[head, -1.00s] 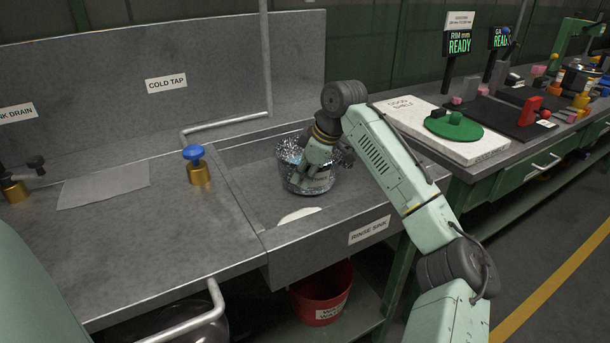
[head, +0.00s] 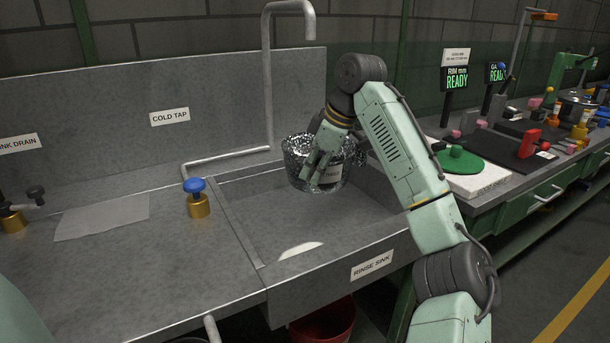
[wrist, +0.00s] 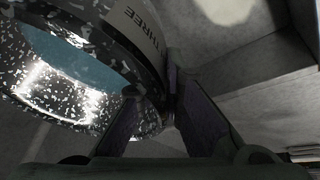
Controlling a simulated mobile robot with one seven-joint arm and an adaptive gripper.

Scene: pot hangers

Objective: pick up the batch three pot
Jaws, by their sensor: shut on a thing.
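The batch three pot (head: 299,163) is speckled black and white, with a label that reads "THREE" in the wrist view (wrist: 146,30). My gripper (head: 322,165) is shut on the pot at its side wall and rim. The pot hangs above the rinse sink (head: 330,235), clear of its floor. In the wrist view, my fingers (wrist: 165,105) close on the pot's edge, and a bluish interior shows inside the pot. The pot's far side is partly hidden by my gripper in the head view.
A tall faucet (head: 267,80) rises behind the sink. A blue-knobbed cold tap (head: 196,197) stands left of it. A white shelf block with a green disc (head: 460,161) lies to the right. A red bucket (head: 325,325) is under the sink. The left counter is mostly clear.

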